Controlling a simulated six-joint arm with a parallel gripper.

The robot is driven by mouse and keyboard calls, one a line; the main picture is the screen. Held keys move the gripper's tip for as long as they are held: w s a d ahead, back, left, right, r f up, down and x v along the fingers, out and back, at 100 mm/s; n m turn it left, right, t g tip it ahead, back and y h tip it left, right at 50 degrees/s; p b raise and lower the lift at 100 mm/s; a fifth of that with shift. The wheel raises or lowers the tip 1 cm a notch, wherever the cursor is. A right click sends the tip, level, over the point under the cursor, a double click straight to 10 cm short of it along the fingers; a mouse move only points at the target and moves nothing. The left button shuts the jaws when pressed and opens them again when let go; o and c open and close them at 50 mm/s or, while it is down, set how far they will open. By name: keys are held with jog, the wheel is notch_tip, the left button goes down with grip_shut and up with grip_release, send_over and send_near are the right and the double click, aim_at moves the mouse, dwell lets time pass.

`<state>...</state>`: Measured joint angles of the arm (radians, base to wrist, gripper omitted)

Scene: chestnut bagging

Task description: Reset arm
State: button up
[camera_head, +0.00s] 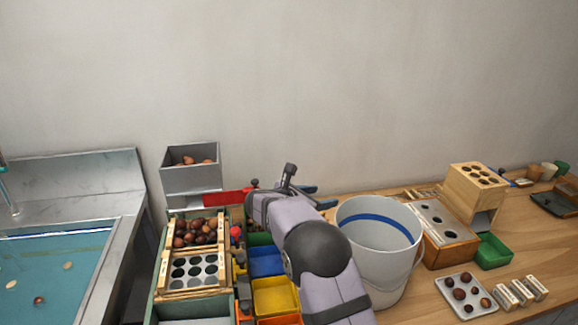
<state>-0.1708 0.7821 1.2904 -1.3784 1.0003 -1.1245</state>
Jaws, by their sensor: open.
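My arm reaches up from the lower middle of the picture, between the colored bins and the white bucket. My gripper (287,180) is at its far end, small and dark, in front of the wall. It is open, and I see nothing held in it. Its fingertips are partly hidden by my own arm, so their exact spread is hard to see. A red flat piece (222,197) shows just left of it and a blue piece (306,189) just right.
A white bucket (388,275) stands close right of my arm. Left are a chestnut rack (165,262), a grey box (190,172) and colored bins (275,297). Further right are a wooden block (480,190), a green bin (494,250) and a chestnut tray (485,309). A water-filled sink (60,265) is far left.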

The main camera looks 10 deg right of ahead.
jog(key=s+a+r+m+g+y+p, duration=0.1)
jog(key=s+a+m+g+y+p, duration=0.15)
jog(key=s+a+m, duration=0.4)
jog(key=s+a+r+m+g+y+p, duration=0.15)
jog(key=s+m+y+p, duration=0.25)
jog(key=s, duration=0.6)
jog(key=s+a+f+m+g+y+b, duration=0.1)
jog(key=s+f+m+b, duration=0.1)
jog(key=s+f+m, duration=0.5)
jog(key=s+f+m+g+y+b, duration=0.1)
jog(key=s+f+m+y+b, duration=0.15)
jog(key=s, duration=0.75)
jog(key=s+a+f+m+g+y+b, duration=0.1)
jog(key=s+f+m+g+b, duration=0.1)
jog(key=s+f+m, duration=0.5)
notch_tip(320, 180, up, 17)
jog(key=s+n+p, duration=0.1)
jog(key=n+p, duration=0.2)
jog(key=p, duration=1.2)
jog(key=shift+s, duration=0.35)
jog(key=shift+f, duration=0.15)
